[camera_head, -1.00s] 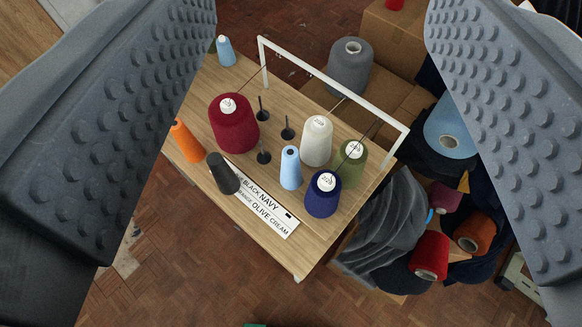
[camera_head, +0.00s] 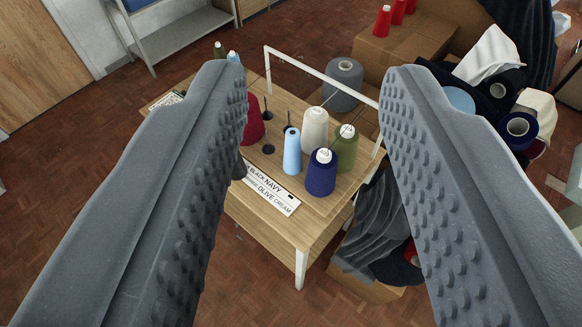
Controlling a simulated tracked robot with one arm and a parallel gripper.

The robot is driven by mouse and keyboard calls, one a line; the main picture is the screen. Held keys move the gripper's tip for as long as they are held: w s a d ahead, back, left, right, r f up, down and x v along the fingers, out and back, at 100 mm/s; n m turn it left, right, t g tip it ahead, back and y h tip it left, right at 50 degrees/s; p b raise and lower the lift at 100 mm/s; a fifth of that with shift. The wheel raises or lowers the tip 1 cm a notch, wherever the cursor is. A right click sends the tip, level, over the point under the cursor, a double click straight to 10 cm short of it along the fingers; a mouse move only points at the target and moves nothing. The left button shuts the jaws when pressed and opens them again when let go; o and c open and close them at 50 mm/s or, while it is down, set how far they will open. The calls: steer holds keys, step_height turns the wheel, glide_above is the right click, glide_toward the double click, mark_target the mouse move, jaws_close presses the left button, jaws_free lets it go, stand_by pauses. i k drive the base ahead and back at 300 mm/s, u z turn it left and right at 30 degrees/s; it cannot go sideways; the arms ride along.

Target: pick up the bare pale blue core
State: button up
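A bare pale blue core (camera_head: 292,151) stands upright on the wooden table top, near the middle of the picture. It is left of the navy cone (camera_head: 321,174) and in front of the cream cone (camera_head: 314,130). A second pale blue core (camera_head: 233,57) shows in part at the far left corner, beside the left fingertip. My gripper (camera_head: 314,75) is open and empty, and its two ridged fingers frame the table from left and right. The near pale blue core lies between them in the picture, apart from both.
An olive cone (camera_head: 346,149) stands right of the cream one. The left finger partly hides a dark red cone (camera_head: 254,121) and a label strip (camera_head: 272,195). Thin black spindles (camera_head: 268,116) stand behind the core. A white rail (camera_head: 320,72) edges the table's back.

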mark_target(292, 159)
steer(key=z, duration=0.2)
steer(key=i, duration=1.15)
steer(key=z, duration=0.45)
